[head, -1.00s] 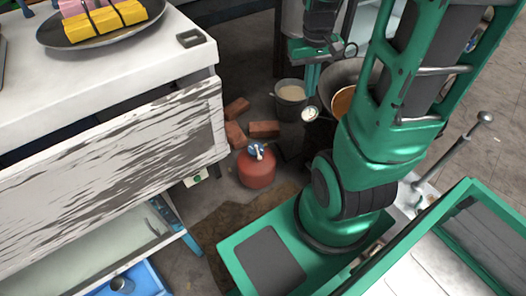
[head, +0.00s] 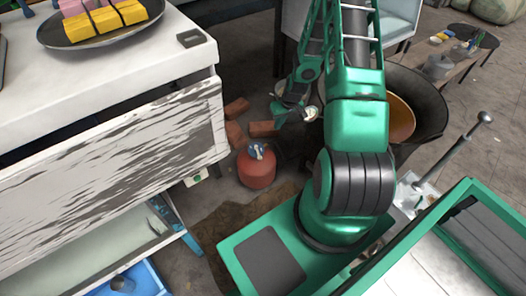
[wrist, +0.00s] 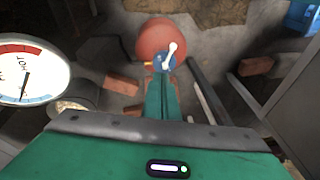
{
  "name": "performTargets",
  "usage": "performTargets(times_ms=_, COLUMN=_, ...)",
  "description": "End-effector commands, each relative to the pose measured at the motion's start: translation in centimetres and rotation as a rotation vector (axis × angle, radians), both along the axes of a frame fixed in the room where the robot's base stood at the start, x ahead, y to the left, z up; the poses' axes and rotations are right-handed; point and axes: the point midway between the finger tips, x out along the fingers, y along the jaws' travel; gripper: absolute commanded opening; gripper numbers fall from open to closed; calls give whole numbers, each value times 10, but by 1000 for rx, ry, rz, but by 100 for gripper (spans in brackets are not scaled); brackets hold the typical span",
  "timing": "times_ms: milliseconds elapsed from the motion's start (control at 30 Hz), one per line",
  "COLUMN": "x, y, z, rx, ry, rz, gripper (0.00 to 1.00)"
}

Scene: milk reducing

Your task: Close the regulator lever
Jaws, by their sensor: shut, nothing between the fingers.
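A red gas cylinder (head: 257,169) stands on the floor right of the cabinet. On its top is a blue regulator (head: 256,150) with a pale lever. In the wrist view the cylinder (wrist: 153,38) is ahead, with the blue regulator (wrist: 158,63) and the white lever (wrist: 172,52) slanting up and to the right. My gripper (wrist: 162,77) is shut and empty. Its green fingers point at the regulator and overlap its lower part in the picture; I cannot tell whether they touch. In the head view my gripper (head: 278,115) is above and right of the cylinder.
Bricks (head: 236,108) lie behind the cylinder. The cabinet with a worn white front (head: 120,160) stands at the left. A large dark pan (head: 425,100) is behind my arm. A dial gauge (wrist: 32,70) is at the left of the wrist view.

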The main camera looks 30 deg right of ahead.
Motion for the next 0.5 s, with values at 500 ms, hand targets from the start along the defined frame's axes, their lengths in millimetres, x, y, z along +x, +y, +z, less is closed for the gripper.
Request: performTargets(times_ms=500, x=12, y=17, z=-89, rx=58, ry=-87, rz=-29, gripper=0)
